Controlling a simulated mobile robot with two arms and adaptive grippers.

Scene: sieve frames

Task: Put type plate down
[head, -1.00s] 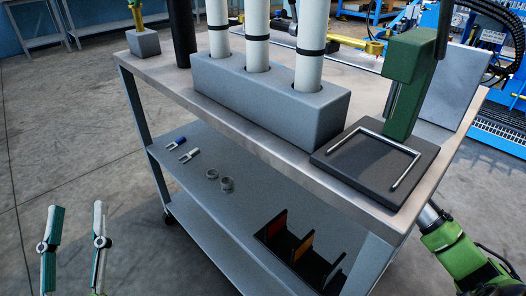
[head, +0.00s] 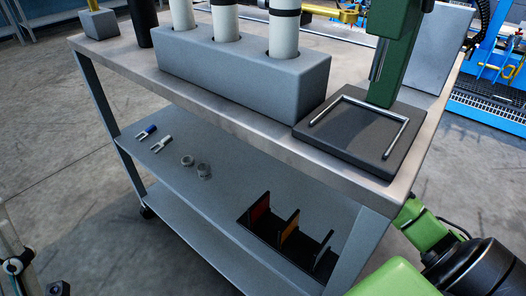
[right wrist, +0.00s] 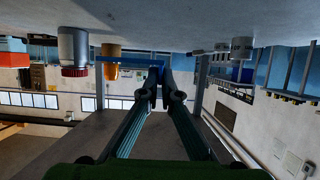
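I cannot make out a type plate in either gripper. A small black rack (head: 277,250) on the cart's middle shelf has several upright dividers, with a red plate (head: 260,207) and an orange plate (head: 290,225) in it. My right gripper (right wrist: 161,72) shows in the right wrist view with its fingers drawn together and nothing clearly visible between them. In the head view its arm comes in at the lower right, beside the cart; the fingers are out of frame. My left gripper (head: 36,276) is at the lower left corner, partly cut off, its finger parts apart and empty.
The cart top (head: 225,112) bears a grey block (head: 245,75) with white tubes and a dark fixture plate (head: 345,140) with a metal frame and a green post (head: 393,50). Two small forked parts (head: 155,138) and two rings (head: 196,166) lie on the middle shelf (head: 215,195).

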